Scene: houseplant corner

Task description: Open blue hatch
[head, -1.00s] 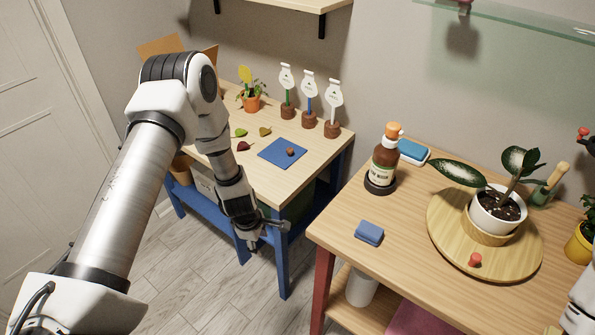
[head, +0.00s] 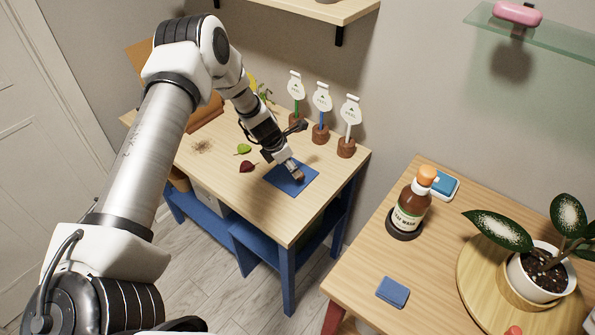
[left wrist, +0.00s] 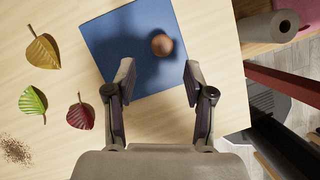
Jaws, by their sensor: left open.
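The blue hatch (head: 308,179) is a flat blue square in the top of the far wooden table (head: 318,217). In the left wrist view the blue hatch (left wrist: 110,45) bears a round brown knob (left wrist: 162,44). My left gripper (head: 297,172) is over the hatch in the head view and hides the knob there. In the left wrist view my left gripper (left wrist: 160,82) is open and empty, its two fingers apart. The knob shows just beyond the fingertips, roughly in line with the gap. The hatch looks flat and shut. My right gripper is not in view.
A green leaf (head: 243,149) and a red leaf (head: 247,167) lie left of the hatch. Three white tags in brown bases, one a tag base (head: 346,147), stand behind it. The near table holds a bottle (head: 411,204), a blue sponge (head: 393,292) and a potted plant (head: 540,272).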

